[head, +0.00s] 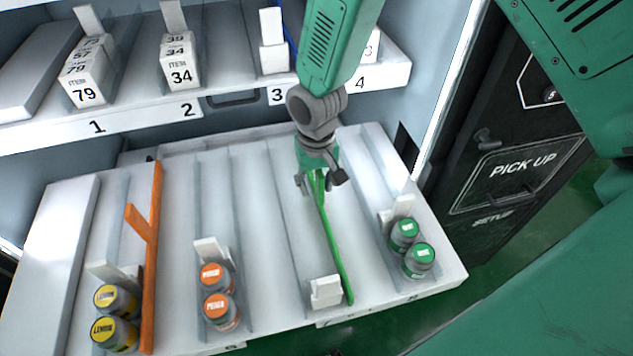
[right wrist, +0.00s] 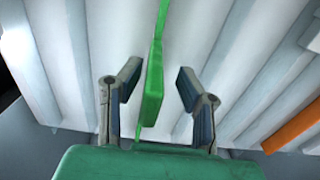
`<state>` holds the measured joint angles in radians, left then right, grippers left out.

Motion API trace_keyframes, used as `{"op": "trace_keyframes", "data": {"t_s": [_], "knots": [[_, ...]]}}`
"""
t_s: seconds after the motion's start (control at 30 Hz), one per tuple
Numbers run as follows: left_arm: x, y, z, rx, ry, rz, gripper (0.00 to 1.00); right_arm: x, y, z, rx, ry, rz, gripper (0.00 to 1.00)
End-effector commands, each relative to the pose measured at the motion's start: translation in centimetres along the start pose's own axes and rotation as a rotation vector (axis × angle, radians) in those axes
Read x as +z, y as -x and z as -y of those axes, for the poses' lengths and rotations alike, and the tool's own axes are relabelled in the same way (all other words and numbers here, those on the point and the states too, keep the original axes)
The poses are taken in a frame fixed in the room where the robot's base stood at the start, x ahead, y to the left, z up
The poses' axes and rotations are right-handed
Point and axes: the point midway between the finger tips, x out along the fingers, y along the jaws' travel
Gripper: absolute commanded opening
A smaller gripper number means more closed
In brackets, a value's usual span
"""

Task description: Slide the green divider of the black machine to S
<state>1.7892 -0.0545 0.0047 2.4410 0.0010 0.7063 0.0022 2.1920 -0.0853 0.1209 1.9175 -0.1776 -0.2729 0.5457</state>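The green divider (head: 337,250) is a thin upright strip running front to back on the white lower shelf (head: 270,235) of the machine. A white block (head: 325,291) stands just left of its front end. My right gripper (head: 318,184) is over its raised green tab, toward the back. In the right wrist view, the divider's tab (right wrist: 153,85) lies between the two fingers of the gripper (right wrist: 158,82), with a gap on each side. The gripper is open and not closed on it. The letter S cannot be made out on the shelf edge. My left gripper is out of view.
An orange divider (head: 150,260) stands at the left, also in the right wrist view (right wrist: 292,128). Lemon jars (head: 114,333), orange-lidded jars (head: 221,311) and green-lidded jars (head: 419,260) stand in lanes. An upper shelf (head: 140,122) overhangs the back. A black "PICK UP" panel (head: 515,175) is at right.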

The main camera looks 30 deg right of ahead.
Motion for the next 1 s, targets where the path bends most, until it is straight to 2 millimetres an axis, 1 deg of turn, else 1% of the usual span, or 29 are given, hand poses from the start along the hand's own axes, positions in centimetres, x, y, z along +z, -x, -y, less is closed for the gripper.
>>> {"op": "trace_keyframes", "data": {"t_s": [0.03,0.17,0.5,0.6,0.7,0.8,1.0], "knots": [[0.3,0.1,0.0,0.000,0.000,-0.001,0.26,0.0,0.2,0.0,0.000,0.000,-0.001,0.32],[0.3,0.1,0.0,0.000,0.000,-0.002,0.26,-0.1,1.6,0.0,0.000,-0.001,-0.002,0.32],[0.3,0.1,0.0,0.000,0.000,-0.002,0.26,-0.3,8.6,0.1,-0.002,0.000,-0.002,0.32],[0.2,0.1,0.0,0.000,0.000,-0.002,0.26,-0.3,10.1,0.2,-0.001,0.001,-0.001,0.32],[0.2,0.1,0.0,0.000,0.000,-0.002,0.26,-0.4,11.1,0.2,-0.001,0.001,0.001,0.32],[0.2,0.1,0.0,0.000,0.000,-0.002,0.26,-0.3,11.6,0.2,0.000,0.001,0.004,0.32],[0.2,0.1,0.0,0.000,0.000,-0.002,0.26,-0.3,11.7,0.2,0.000,0.001,0.004,0.32]]}}
